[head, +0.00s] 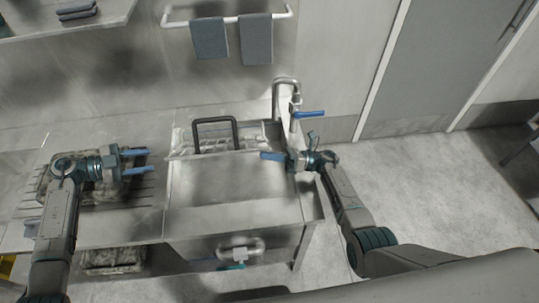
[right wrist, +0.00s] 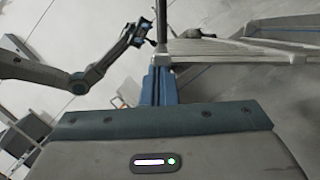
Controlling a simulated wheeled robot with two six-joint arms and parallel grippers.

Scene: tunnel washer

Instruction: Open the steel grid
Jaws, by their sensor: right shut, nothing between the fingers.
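A black U-shaped handle (head: 214,122) stands upright at the back of the steel washer unit. Beside it is a pale slatted or wire part (head: 250,137) that may be the steel grid; its details are too small to tell. A smooth steel panel (head: 225,180) lies flat in front of it. My right gripper (head: 266,156) is shut and empty, above the panel's back right part and apart from the black handle. In the right wrist view its blue fingers (right wrist: 158,84) are together, beside a thin steel edge. My left gripper (head: 140,160) is open and empty over the left counter.
A curved tap with a blue lever (head: 310,114) stands behind my right gripper. Grey towels (head: 255,40) hang on a wall rail. A dark rack with crumpled contents (head: 100,188) is under my left arm. A pipe fitting (head: 238,252) is on the unit's front. Open floor lies right.

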